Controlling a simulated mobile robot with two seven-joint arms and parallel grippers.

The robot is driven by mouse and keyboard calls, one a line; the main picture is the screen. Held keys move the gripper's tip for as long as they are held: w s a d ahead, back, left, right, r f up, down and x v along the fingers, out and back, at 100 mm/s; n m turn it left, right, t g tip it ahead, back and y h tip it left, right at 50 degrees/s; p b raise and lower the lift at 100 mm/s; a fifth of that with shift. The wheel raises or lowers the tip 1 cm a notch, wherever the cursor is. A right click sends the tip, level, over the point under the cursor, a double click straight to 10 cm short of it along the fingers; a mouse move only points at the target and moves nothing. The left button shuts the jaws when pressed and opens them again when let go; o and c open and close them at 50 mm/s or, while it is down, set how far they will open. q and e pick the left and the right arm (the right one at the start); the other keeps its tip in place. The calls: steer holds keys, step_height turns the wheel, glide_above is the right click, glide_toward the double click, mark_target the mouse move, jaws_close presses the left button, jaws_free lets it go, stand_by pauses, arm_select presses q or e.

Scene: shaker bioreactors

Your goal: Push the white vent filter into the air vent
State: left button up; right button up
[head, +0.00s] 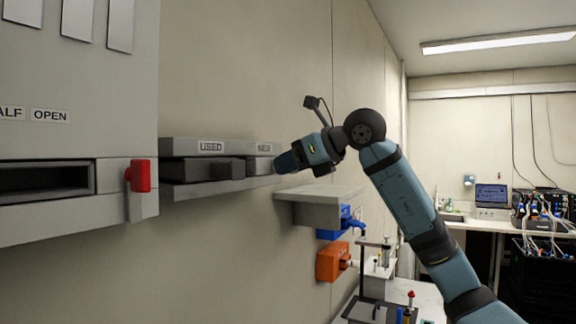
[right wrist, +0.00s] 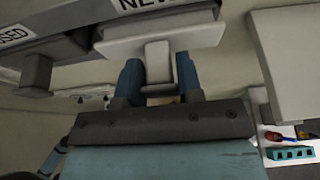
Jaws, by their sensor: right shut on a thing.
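My right gripper (head: 285,162) is at the front of the drawer labelled NEW (head: 264,148) on the wall unit. In the right wrist view its two blue fingers (right wrist: 158,82) are shut on the drawer's pale handle (right wrist: 158,58). I see no white vent filter in either view. A dark slot (head: 45,180) opens in the grey cabinet at the left; I cannot tell whether it is the air vent. My left gripper is not in view.
A drawer labelled USED (head: 211,172) is beside the NEW one. A red handle (head: 138,175) sticks out from the cabinet. A small shelf (head: 318,205), blue (head: 345,222) and orange (head: 332,262) fittings are lower right. A bench with a laptop (head: 491,195) stands at the back.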

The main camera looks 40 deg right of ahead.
steer(key=shift+s, duration=0.25)
steer(key=shift+s+d+b, duration=0.2)
steer(key=shift+s+b, duration=0.1)
steer(key=shift+s, duration=0.15)
steer(key=shift+s+d, duration=0.1)
steer(key=shift+s, duration=0.15)
steer(key=shift+s+d+b, duration=0.1)
steer(key=shift+s+b, duration=0.2)
steer(key=shift+s, duration=0.1)
steer(key=shift+s, duration=0.15)
steer(key=shift+s+d+b, duration=0.2)
steer(key=shift+s+b, duration=0.15)
steer(key=shift+s, duration=0.25)
steer(key=shift+s+d, duration=0.1)
steer(key=shift+s, duration=0.15)
steer(key=shift+s+d+b, duration=0.1)
steer(key=shift+s+b, duration=0.2)
steer(key=shift+s, duration=0.1)
